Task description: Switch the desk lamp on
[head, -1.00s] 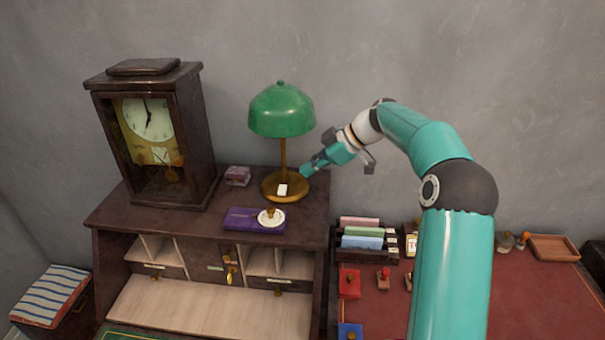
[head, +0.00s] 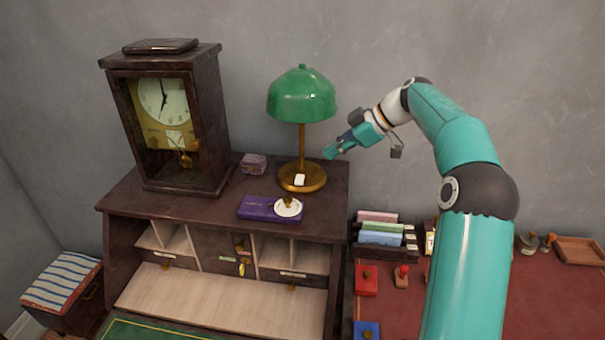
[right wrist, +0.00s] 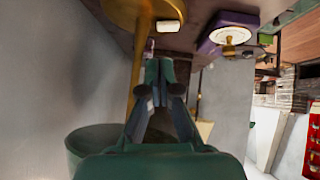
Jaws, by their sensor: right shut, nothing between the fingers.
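The desk lamp has a green shade (head: 302,97), a thin brass stem and a round brass base (head: 315,184). It stands upright at the right end of the desk's top. A white switch (head: 300,179) sits on the base; I cannot tell its position. No clear glow shows from the lamp. My right gripper (head: 329,153) is shut and empty, right of the stem and above the base, apart from the switch. The right wrist view shows its closed fingers (right wrist: 160,70) pointing toward the white switch (right wrist: 168,26), with a gap between. My left gripper is out of view.
A dark wooden clock (head: 165,120) stands left on the desk top (head: 135,192). A purple box (head: 258,209) with a white round piece (head: 288,208) lies before the lamp. A small pinkish box (head: 253,164) is behind. A card rack (head: 385,238) stands lower right.

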